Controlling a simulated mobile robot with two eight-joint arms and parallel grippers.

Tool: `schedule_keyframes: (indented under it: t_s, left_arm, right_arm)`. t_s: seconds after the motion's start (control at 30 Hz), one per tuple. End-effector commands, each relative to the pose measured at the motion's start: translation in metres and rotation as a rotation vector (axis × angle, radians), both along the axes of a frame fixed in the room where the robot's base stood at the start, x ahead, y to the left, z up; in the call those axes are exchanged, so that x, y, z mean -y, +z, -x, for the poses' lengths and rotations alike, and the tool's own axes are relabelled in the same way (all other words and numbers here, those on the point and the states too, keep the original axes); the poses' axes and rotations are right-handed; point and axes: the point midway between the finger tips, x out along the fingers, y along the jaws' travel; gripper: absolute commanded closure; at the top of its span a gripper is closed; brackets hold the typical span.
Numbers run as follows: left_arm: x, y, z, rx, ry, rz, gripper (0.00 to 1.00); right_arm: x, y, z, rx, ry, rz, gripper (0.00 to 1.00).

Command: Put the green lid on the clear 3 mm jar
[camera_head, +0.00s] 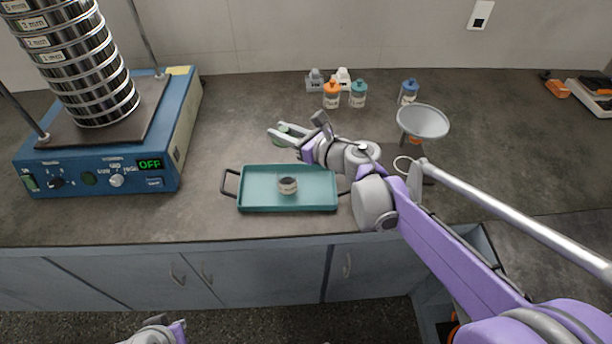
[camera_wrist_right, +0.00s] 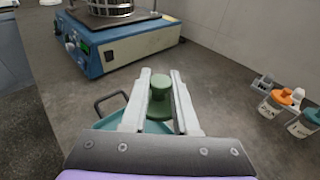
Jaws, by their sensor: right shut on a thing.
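The green lid (camera_head: 284,139) is between the fingers of my right gripper (camera_head: 282,132), which is shut on it. In the right wrist view the lid (camera_wrist_right: 160,106) shows its knob between the two fingers (camera_wrist_right: 160,76). The small jar (camera_head: 288,185), with a pale label and dark inside, stands upright and open on the teal tray (camera_head: 255,203); its print is too small to read. The lid is apart from the jar, behind it in the head view. My left gripper (camera_head: 162,330) only partly shows at the bottom edge, and its jaws cannot be made out.
The blue sieve shaker (camera_head: 110,160) with its sieve stack stands at left, its display reading OFF. Jars with orange (camera_head: 332,95), teal (camera_head: 358,93) and blue (camera_head: 409,91) lids stand at the back. A funnel (camera_head: 423,122) stands at right. Counter between shaker and tray is clear.

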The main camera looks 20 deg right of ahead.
Motion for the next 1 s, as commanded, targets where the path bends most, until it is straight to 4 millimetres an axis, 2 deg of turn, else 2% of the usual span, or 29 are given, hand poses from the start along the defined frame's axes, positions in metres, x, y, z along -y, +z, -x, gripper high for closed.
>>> schedule_keyframes:
  t_s: [0.07, 0.13, 0.33, 0.57, 0.7, 0.8, 1.0]
  left_arm:
    - [0.0, 0.001, 0.0, 0.0, 0.0, 0.0, 1.0]
    - [0.0, -0.001, 0.0, 0.0, 0.0, 0.0, 1.0]
    - [0.0, -0.009, 0.001, -0.003, 0.0, 0.0, 1.0]
    - [0.0, -0.014, 0.001, -0.004, 0.0, 0.0, 1.0]
    - [0.0, -0.018, 0.002, -0.006, 0.0, 0.0, 1.0]
    - [0.0, -0.02, 0.002, -0.006, 0.0, 0.0, 1.0]
    - [0.0, -0.019, 0.002, -0.006, 0.0, 0.0, 1.0]
  right_arm:
    - [-0.006, 0.001, 0.002, 0.005, 0.006, -0.003, 1.0]
    - [-0.008, -0.006, 0.002, 0.007, 0.008, -0.003, 1.0]
    - [-0.008, -0.045, 0.002, 0.007, 0.008, -0.003, 1.0]
    - [-0.008, -0.068, 0.002, 0.007, 0.008, -0.003, 1.0]
    - [-0.008, -0.089, 0.002, 0.007, 0.007, -0.004, 1.0]
    - [-0.008, -0.097, 0.002, 0.007, 0.007, -0.004, 1.0]
    - [-0.008, -0.097, 0.002, 0.007, 0.007, -0.004, 1.0]
